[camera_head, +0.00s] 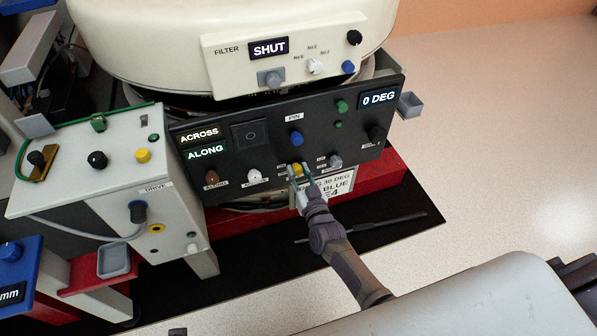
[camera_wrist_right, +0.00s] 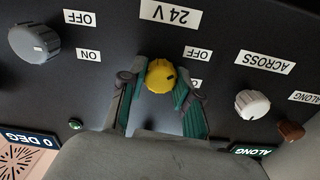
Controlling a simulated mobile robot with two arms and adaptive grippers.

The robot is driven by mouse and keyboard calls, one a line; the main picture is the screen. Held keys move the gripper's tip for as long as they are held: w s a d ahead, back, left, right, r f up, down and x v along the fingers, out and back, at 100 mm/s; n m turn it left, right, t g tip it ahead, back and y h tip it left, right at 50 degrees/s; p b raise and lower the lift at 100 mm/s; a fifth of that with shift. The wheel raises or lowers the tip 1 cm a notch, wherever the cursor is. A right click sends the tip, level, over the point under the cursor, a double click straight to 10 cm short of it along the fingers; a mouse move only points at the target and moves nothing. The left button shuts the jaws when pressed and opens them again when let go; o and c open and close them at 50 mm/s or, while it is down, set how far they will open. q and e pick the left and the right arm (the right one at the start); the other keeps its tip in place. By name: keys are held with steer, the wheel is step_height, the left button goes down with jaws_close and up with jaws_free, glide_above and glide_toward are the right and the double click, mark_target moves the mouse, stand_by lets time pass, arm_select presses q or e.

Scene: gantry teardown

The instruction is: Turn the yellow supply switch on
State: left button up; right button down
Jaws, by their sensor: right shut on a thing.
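The yellow supply switch (camera_head: 297,169) is a round knob low on the black panel. It shows large in the right wrist view (camera_wrist_right: 160,76), beside a "24 V" label and OFF lettering, all upside down there. A dark pointer mark sits on its right side in that view. My right gripper (camera_head: 299,173) is at the knob, with its fingers on either side of it. In the right wrist view the green-padded fingers (camera_wrist_right: 161,92) are closed around the knob. Part of the lettering around the knob is hidden by the fingers. My left gripper is not seen.
A grey knob (camera_wrist_right: 34,42) with ON and OFF labels and a white ACROSS knob (camera_wrist_right: 252,104) flank the yellow one. A blue PIN knob (camera_head: 296,138) is above it. The grey DRIVE box (camera_head: 70,187) stands left. Open floor (camera_head: 480,150) lies right.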

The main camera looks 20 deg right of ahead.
steer(key=m, duration=0.3)
steer(key=shift+m, duration=0.3)
steer(key=shift+f+m, duration=0.1)
steer(key=shift+m, duration=1)
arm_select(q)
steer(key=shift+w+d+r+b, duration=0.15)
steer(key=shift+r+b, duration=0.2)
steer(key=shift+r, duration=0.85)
arm_select(e)
steer(key=shift+m, duration=0.9)
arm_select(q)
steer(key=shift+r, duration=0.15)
arm_select(e)
steer(key=c, duration=0.8)
jaws_free()
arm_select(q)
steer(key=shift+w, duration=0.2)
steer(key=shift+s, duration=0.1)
arm_select(e)
steer(key=s, duration=1.2)
steer(key=shift+d, duration=0.25)
